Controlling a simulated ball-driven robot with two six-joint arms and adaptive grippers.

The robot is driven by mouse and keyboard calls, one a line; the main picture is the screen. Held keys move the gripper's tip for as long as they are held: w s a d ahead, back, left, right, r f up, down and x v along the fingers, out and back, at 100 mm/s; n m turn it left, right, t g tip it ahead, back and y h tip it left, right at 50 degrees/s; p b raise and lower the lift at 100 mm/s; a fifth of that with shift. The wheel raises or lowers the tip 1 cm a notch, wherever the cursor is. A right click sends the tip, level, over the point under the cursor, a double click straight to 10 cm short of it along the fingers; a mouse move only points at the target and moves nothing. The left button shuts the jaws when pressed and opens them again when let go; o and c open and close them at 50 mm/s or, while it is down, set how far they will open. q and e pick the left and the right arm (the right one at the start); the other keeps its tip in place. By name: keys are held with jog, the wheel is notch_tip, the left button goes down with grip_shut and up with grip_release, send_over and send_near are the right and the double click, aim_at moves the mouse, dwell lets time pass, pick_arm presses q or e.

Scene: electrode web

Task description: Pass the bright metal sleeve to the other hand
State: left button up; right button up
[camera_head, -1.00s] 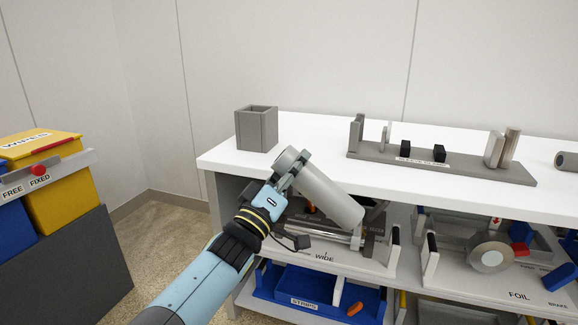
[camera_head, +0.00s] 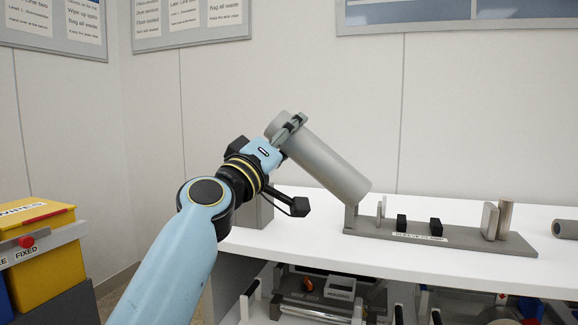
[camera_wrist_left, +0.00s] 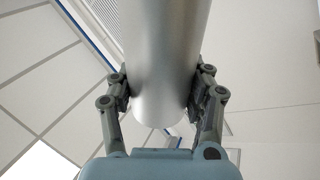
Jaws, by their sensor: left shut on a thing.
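The bright metal sleeve (camera_head: 328,165) is a plain grey cylinder, held tilted in the air in front of the white bench, its upper end to the left and its lower end to the right. My left gripper (camera_head: 291,128) is shut on it near its upper left end. In the left wrist view the sleeve (camera_wrist_left: 163,55) runs between both fingers of the gripper (camera_wrist_left: 165,92), which press on its sides. In the head view the sleeve's lower end overlaps the left end of the grey rack. My right gripper is not in view.
The white bench (camera_head: 400,268) carries a long grey rack (camera_head: 465,242) with upright plates and black blocks. A grey box (camera_head: 258,212) stands partly hidden behind my arm. A short grey cylinder (camera_head: 566,229) lies at the right. A yellow bin (camera_head: 45,270) is at the left.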

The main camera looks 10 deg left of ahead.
pick_arm(q)
notch_tip(320, 180, up, 16)
jog(key=s+d+f+m+g+h, duration=0.4)
jog(key=s+f+g+h, duration=0.15)
jog(key=s+f, duration=0.45)
jog(key=s+d+f+m+g+h, duration=0.35)
jog(key=s+f+h, duration=0.25)
jog(key=s+f, duration=0.45)
jog(key=w+d+f+m+g+h, duration=0.4)
jog(key=f+m+g, duration=0.15)
jog(key=g, duration=0.35)
jog(key=s+a+r+n+t+y, duration=0.6)
jog(key=a+r+n+t+y, duration=0.3)
jog(key=t, duration=0.5)
jog(key=w+d+f+m+g+h, duration=0.2)
jog(key=m+g, duration=0.4)
jog(key=g, duration=0.5)
jog(key=w+d+f+m+g+h, duration=0.3)
jog(key=f+m+g+h, duration=0.3)
jog(key=g, duration=0.5)
jog(key=shift+d+f+m+g, duration=0.4)
jog(key=shift+d+f+m, duration=0.15)
jog(key=shift+f+m, duration=0.05)
